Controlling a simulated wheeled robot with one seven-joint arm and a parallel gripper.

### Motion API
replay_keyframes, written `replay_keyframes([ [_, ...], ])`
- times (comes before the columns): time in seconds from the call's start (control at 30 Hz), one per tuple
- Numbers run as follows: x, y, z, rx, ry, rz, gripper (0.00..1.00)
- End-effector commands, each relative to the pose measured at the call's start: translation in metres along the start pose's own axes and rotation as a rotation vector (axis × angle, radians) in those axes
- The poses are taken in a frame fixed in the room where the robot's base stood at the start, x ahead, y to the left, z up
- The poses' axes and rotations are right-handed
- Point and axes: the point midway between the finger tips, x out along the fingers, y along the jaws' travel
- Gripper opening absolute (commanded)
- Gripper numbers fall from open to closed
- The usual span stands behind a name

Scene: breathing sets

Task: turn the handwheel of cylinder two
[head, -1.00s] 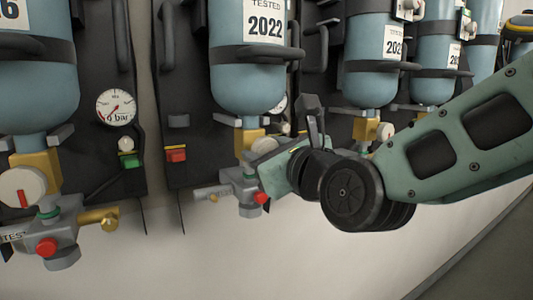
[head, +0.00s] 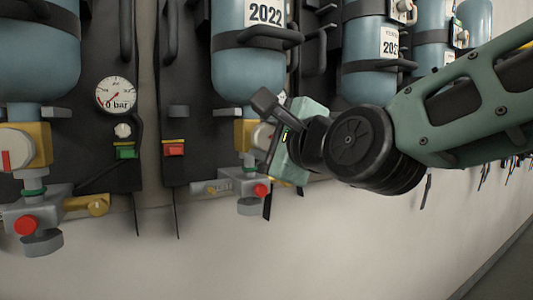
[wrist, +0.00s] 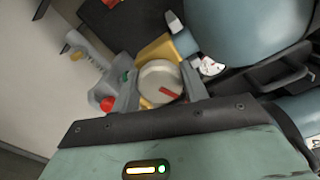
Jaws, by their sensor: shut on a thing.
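The cylinder with the 2022 label (head: 254,65) hangs upright, valve down, near the middle of the head view. Its white handwheel (head: 262,136) sits on a yellow valve block (head: 242,137), partly hidden by my gripper. In the head view my fingertips are mostly hidden behind the teal gripper body.
A neighbouring cylinder (head: 38,65) at the left has its own handwheel (head: 14,148) and a gauge (head: 115,95). More cylinders (head: 369,60) hang to the right, behind my arm. A grey fitting with a red knob (head: 261,189) sits just below the gripped wheel. The wall below is clear.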

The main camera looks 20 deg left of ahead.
Motion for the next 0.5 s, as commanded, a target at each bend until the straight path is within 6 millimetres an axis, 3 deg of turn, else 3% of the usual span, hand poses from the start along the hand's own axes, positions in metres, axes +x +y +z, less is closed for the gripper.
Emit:
replay_keyframes([
  [0.5,-0.0001,0.0035,-0.001,-0.492,-0.001,-0.001,0.21],
])
